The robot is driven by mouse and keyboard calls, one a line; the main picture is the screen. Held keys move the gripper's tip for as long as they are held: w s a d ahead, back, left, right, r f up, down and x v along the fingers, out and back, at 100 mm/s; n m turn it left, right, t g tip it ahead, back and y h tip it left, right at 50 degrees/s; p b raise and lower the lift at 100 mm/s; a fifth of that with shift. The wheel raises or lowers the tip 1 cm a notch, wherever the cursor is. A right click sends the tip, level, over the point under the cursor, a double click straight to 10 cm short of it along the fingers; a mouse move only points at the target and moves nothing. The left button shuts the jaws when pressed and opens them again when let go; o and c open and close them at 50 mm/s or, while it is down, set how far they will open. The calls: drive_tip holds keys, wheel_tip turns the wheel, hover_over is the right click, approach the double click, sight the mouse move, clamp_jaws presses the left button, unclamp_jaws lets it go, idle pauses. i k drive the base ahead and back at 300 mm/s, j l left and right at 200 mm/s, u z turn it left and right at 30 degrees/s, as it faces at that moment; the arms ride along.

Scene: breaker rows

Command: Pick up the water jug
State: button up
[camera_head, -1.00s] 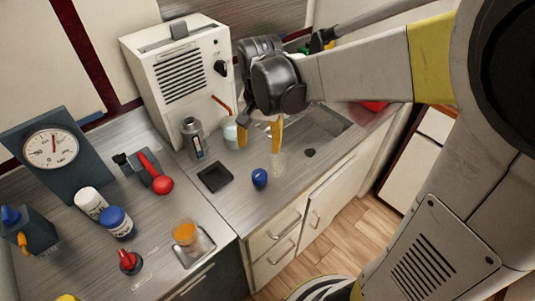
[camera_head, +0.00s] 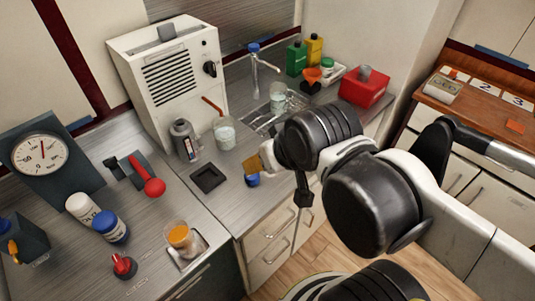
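A clear vessel of pale liquid (camera_head: 224,134), with a red stick or handle rising from it, stands on the steel counter beside the grey bottle. Another clear container (camera_head: 278,97) is at the sink under the tap. I cannot tell which of them is the water jug. My gripper (camera_head: 258,162) is low over the counter front, right of the black square tray. Nothing held is visible.
A grey bottle (camera_head: 184,141) and a black square tray (camera_head: 208,178) are left of my gripper. A tap (camera_head: 258,70), green and yellow bottles (camera_head: 296,58) and a red box (camera_head: 364,88) are at the back. A dial scale (camera_head: 40,155) and an orange-filled cup (camera_head: 181,239) are left.

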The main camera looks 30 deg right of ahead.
sight(279, 90)
drive_tip(key=i+l+z, duration=0.2)
drive_tip(key=l, duration=0.35)
drive_tip(key=i+l+z, duration=0.2)
drive_tip(key=i+l, duration=0.2)
drive_tip(key=l, duration=0.15)
drive_tip(key=i+l+z, duration=0.25)
drive_tip(key=l, duration=0.2)
drive_tip(key=i, duration=0.05)
